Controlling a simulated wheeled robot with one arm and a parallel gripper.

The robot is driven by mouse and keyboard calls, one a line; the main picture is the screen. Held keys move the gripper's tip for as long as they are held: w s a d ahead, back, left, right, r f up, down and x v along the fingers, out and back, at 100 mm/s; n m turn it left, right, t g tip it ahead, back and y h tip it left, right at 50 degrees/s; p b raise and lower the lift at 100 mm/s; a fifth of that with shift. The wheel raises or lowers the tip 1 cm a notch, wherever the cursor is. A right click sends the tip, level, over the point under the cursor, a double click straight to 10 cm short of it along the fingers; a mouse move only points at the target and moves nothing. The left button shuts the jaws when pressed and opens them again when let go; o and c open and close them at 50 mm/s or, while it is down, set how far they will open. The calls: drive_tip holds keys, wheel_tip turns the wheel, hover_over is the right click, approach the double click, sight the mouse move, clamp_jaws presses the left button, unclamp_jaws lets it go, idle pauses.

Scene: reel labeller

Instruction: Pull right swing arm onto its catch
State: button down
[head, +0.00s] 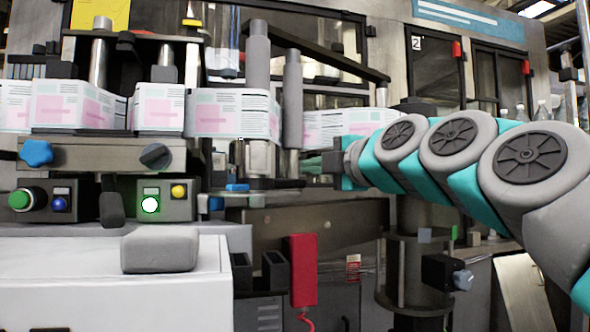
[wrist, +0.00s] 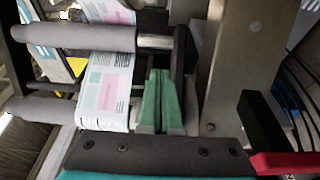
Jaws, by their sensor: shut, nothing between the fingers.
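The right swing arm appears to be the black bar (head: 335,58) running right from the top of the grey rollers (head: 292,100). In the wrist view the rollers (wrist: 75,36) lie sideways, with a dark bar (wrist: 181,58) at their metal end. The printed label web (head: 232,113) passes by the rollers. My gripper (head: 335,168) is just right of the rollers' lower ends. In the wrist view its green fingers (wrist: 158,75) are together and empty, close to the roller end and dark bar; contact cannot be told. I cannot make out the catch.
A grey block (head: 160,249) sits on the white cabinet at front left. A red box (head: 303,270) hangs below the machine deck. In the wrist view a metal post (wrist: 232,65) stands right of the fingers.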

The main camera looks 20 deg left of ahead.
drive_tip(key=shift+p+x, duration=0.75)
drive_tip(key=shift+x, duration=4.05)
drive_tip(key=shift+d, duration=0.1)
drive_tip(key=shift+w+r+b, duration=0.1)
drive_tip(key=shift+w+b, duration=0.2)
drive_tip(key=shift+b, duration=0.2)
drive_tip(key=shift+d+r+t+b, duration=0.15)
drive_tip(key=shift+r+t+b, duration=0.15)
drive_tip(key=shift+b, duration=0.05)
